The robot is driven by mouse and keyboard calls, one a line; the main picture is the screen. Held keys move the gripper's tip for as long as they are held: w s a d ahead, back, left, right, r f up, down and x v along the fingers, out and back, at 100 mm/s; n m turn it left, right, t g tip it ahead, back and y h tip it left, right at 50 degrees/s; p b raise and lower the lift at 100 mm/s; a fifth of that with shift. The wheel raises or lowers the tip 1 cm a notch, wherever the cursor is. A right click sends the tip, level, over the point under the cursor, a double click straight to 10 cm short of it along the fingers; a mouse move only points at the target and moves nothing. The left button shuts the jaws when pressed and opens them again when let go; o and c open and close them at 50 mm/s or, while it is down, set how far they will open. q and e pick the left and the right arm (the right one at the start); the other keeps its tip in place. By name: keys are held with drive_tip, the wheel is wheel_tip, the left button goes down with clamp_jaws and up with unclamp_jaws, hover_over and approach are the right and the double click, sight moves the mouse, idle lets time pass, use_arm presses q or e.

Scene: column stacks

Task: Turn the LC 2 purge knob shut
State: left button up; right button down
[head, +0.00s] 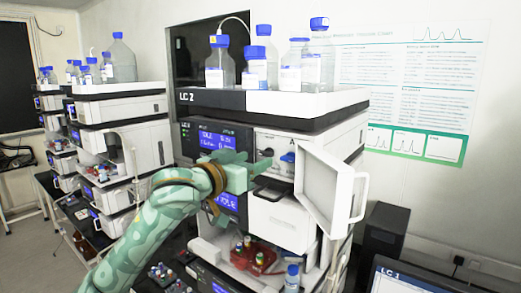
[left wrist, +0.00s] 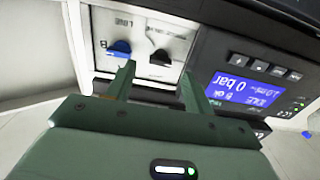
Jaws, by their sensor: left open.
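The LC 2 stack (head: 225,98) stands in the middle of the head view. Its pump module front carries a black knob (head: 267,153) and a blue knob (head: 289,157). The left wrist view shows a blue-and-black knob (left wrist: 119,49) and a black knob (left wrist: 160,58) on a white panel. My left gripper (head: 262,168) is open in front of this panel. In the left wrist view its fingers (left wrist: 157,76) point at the knobs, with the black knob between and beyond the tips. Contact cannot be told.
A white door (head: 325,188) hangs open to the right of the knobs. Blue-capped bottles (head: 256,65) stand in the tray on top. Vials (head: 257,262) sit below; another stack (head: 122,105) stands left.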

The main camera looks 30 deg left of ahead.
sight(264, 155)
use_arm(q)
drive_tip(key=shift+w+d, duration=0.15)
drive_tip(key=shift+w, duration=1.65)
drive_tip(key=c, duration=1)
drive_tip(key=shift+p, duration=0.35)
